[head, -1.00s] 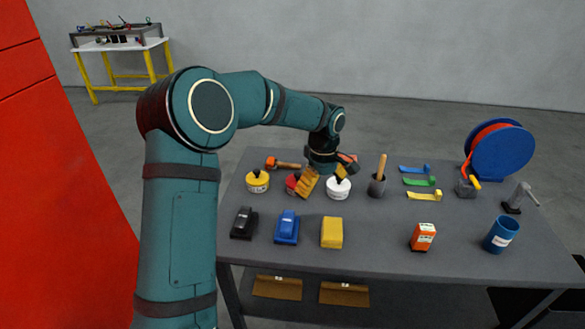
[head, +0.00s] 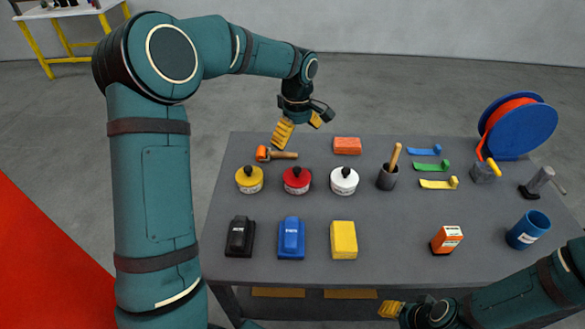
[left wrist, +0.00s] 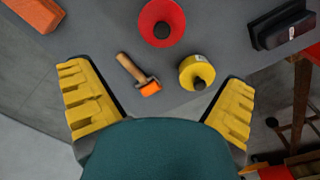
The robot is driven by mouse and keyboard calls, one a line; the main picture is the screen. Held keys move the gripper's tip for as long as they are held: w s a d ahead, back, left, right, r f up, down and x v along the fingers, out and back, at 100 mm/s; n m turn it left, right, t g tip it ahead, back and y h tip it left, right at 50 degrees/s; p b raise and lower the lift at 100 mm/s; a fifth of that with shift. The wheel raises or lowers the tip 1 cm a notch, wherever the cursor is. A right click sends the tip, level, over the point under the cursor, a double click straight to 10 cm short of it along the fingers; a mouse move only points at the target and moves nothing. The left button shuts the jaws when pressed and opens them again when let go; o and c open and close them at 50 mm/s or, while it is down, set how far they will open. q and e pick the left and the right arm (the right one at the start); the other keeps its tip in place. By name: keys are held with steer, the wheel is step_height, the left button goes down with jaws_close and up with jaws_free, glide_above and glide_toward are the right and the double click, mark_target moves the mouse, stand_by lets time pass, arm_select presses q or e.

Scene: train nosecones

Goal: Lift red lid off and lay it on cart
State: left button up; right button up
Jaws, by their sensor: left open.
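The red lid (head: 297,175) with its black knob sits on a round tub with a pale label, between a yellow-lidded tub (head: 249,180) and a white one (head: 344,181). The red lid also shows at the top of the left wrist view (left wrist: 153,34). All three stand on the grey cart top (head: 375,225). My left gripper (head: 300,125) is open and empty, raised near the cart's far edge, beyond the red lid and apart from it. My right gripper (head: 392,309) is at the bottom right; its jaw gap is not clear.
An orange-headed roller (head: 278,155) and an orange block (head: 347,146) lie near the far edge. Black (head: 240,237), blue (head: 291,238) and yellow (head: 343,240) blocks line the front. A cup with a wooden handle (head: 387,178) stands right of the tubs.

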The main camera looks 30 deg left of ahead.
mark_target(297, 169)
arm_select(q)
steer(key=f, duration=0.7)
steer(key=f+b, duration=0.1)
steer(key=f, duration=0.5)
steer(key=shift+s+d+f, duration=0.15)
steer(key=shift+d+f, duration=0.05)
steer(key=shift+f, duration=0.15)
steer(key=shift+s, duration=0.1)
steer(key=c, duration=1.2)
steer(key=shift+c, duration=0.7)
steer(key=shift+s, duration=0.1)
